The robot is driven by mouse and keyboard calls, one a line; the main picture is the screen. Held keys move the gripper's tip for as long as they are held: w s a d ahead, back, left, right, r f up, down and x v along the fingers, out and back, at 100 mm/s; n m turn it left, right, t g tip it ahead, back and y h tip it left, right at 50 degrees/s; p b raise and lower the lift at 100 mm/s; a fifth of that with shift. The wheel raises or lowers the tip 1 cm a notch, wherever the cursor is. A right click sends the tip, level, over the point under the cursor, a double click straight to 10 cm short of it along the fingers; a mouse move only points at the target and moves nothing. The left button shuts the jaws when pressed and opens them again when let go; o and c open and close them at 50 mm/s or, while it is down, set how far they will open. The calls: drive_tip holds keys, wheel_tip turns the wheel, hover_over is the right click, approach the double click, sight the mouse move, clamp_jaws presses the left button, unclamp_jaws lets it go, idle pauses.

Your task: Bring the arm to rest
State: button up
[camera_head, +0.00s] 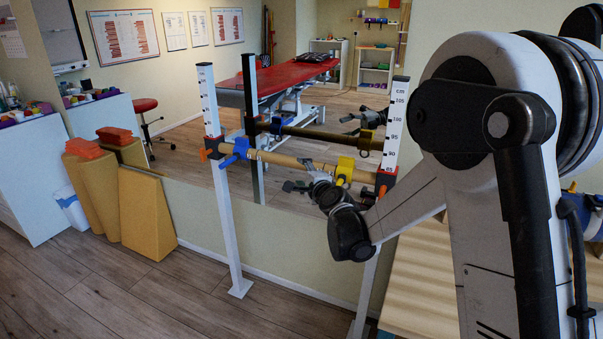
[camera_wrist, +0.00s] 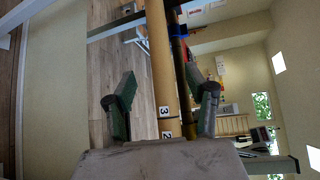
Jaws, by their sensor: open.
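My arm reaches in from the right in the head view. My gripper (camera_head: 297,187) is small there, just in front of and below the wooden bar, left of a yellow clamp (camera_head: 345,169). In the wrist view my gripper (camera_wrist: 163,103) has its two dark green fingers wide apart, with nothing clasped. The wooden bar (camera_wrist: 160,50) runs lengthwise between the fingers in that picture, with number labels 3 and 2 near the palm. How far the bar lies beyond the fingertips cannot be told.
The bar (camera_head: 285,160) spans two white posts with height scales, the left post (camera_head: 226,220) clear of my arm. A blue clamp (camera_head: 236,152) sits at its left end. A mirror behind reflects the bar and a red couch (camera_head: 285,78). Yellow wedges (camera_head: 145,215) stand left; floor between is free.

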drive_tip(key=shift+r, duration=0.1)
drive_tip(key=s+d+r+n+g+h, duration=0.15)
drive_tip(key=s+d+r+n, duration=0.3)
drive_tip(key=s, duration=0.55)
drive_tip(key=s+d+r+n+g, duration=0.2)
drive_tip(key=s+d+r+n, duration=0.25)
drive_tip(key=s, duration=0.45)
drive_tip(key=s+d+f+n+g+h, duration=0.15)
drive_tip(key=s+d, duration=0.25)
drive_tip(key=s, duration=0.5)
drive_tip(key=s+d+f+n+g+h, duration=0.1)
drive_tip(key=s+d+f+n+h, duration=0.15)
drive_tip(key=s+d, duration=0.45)
drive_tip(key=s+d+f+n+g+h, duration=0.1)
drive_tip(key=s+d+f+n+g, duration=0.15)
drive_tip(key=s, duration=0.75)
wheel_tip(320, 180, up, 12)
drive_tip(key=p, duration=1.2)
drive_tip(key=shift+s+t, duration=0.35)
drive_tip(key=shift+s, duration=0.05)
drive_tip(key=shift+f+m, duration=0.15)
drive_tip(key=shift+m, duration=0.1)
